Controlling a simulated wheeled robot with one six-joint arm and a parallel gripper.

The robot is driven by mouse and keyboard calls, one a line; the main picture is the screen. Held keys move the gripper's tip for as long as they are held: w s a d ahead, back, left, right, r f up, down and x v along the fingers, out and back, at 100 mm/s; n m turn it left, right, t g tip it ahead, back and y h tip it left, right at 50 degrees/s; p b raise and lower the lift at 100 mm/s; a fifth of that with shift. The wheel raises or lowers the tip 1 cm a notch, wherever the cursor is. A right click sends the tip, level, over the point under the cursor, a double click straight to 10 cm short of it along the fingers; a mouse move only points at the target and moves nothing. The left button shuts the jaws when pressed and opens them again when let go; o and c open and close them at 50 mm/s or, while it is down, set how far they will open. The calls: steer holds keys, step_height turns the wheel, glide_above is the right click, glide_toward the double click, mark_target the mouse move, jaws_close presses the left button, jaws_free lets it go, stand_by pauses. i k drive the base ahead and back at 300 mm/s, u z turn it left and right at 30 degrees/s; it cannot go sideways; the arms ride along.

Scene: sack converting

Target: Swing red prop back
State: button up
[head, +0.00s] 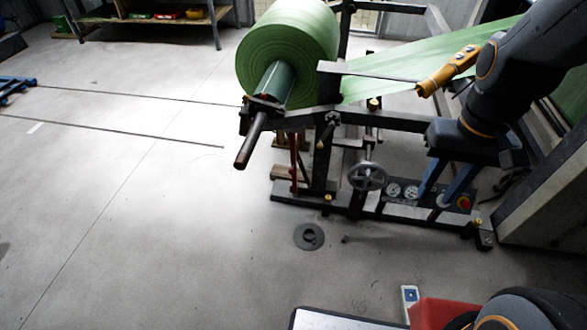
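A thin red prop (294,165) stands about upright under the shaft end of the green roll, at the left side of the unwind stand (322,165). The stand's frame partly hides it. My gripper (431,203) points down at the right side of the stand, in front of the gauge panel, well apart from the prop. Its two blue fingers are spread with a gap between them, and nothing shows between them.
A large green roll (285,45) sits on the stand, its shaft (250,140) jutting toward the front left. A handwheel (367,176) and gauges are low on the stand. A round floor plate (309,236) lies in front. The floor at left is mostly clear.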

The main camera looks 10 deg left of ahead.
mark_target(292, 171)
steer(key=z, duration=2.25)
steer(key=k, duration=1.4)
steer(key=u, duration=2.25)
steer(key=i, duration=0.5)
